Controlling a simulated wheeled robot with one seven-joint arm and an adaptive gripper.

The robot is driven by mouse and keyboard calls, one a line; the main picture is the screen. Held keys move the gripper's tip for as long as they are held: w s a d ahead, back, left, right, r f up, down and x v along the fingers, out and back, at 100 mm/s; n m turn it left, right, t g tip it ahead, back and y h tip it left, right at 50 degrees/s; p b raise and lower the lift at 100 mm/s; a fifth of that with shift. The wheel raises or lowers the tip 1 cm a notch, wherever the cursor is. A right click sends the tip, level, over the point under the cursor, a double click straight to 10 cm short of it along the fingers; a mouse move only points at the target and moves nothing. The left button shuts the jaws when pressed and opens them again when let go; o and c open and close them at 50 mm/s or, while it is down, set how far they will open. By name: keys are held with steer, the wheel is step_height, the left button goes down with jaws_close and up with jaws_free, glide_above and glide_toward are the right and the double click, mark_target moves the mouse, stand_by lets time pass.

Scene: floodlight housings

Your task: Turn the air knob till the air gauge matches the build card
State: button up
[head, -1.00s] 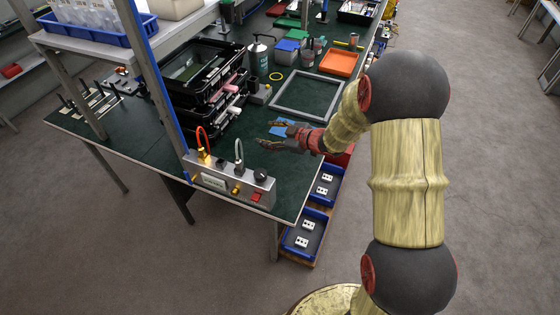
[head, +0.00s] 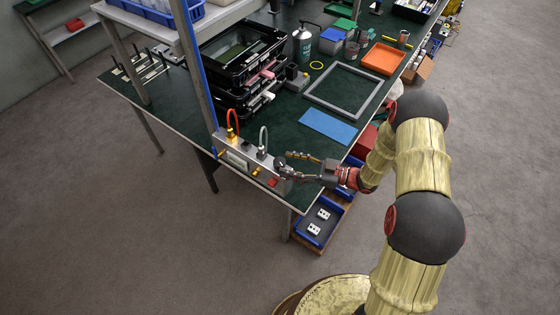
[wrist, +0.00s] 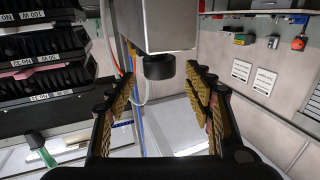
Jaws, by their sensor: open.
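The grey control box (head: 250,165) stands at the table's front edge, with a pale display panel (head: 237,159), a red switch and brass and silver hose fittings. The display is too small to read. My gripper (head: 286,164) is open at the box's right end. I cannot identify the build card.
A blue sheet (head: 328,127) and a grey frame (head: 345,95) lie on the green table. Stacked black trays (head: 240,60) stand behind the box. A blue post (head: 207,90) rises at the box's left end. Blue bins (head: 320,222) sit below the table corner.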

mark_target(279, 161)
steer(key=shift+x, duration=2)
steer(key=shift+c, duration=0.2)
steer(key=c, duration=1.1)
steer(key=shift+c, duration=0.3)
